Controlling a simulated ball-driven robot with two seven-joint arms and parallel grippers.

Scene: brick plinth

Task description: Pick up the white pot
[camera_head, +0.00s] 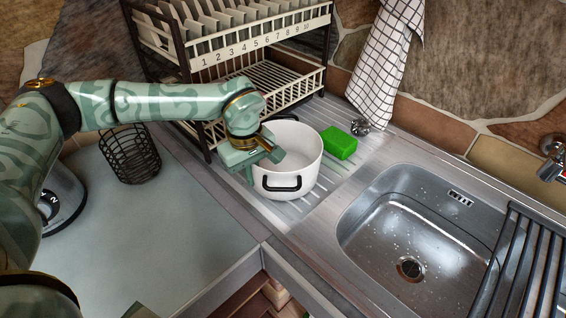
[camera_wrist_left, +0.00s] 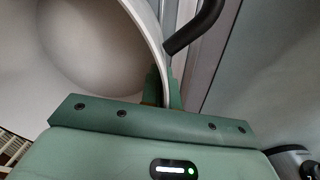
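The white pot (camera_head: 292,184) stands upright on the ribbed steel drainboard, with a black handle facing me and another at its far side. My left gripper (camera_head: 250,172) is at the pot's left rim, pointing down. In the left wrist view the pot's wall (camera_wrist_left: 150,28) runs between the two fingers (camera_wrist_left: 164,88), one inside and one outside. The fingers are close together and look shut on the rim. A black handle (camera_wrist_left: 195,27) shows beside them. The pot appears to rest on the drainboard. My right gripper is in neither view.
A green sponge (camera_head: 339,142) lies right of the pot. A dish rack (camera_head: 200,75) with plates stands behind it. The steel sink (camera_head: 408,235) is at the right, with a dark slatted rack (camera_head: 520,262) over its edge. A black wire basket (camera_head: 130,155) stands on the left counter (camera_head: 150,225).

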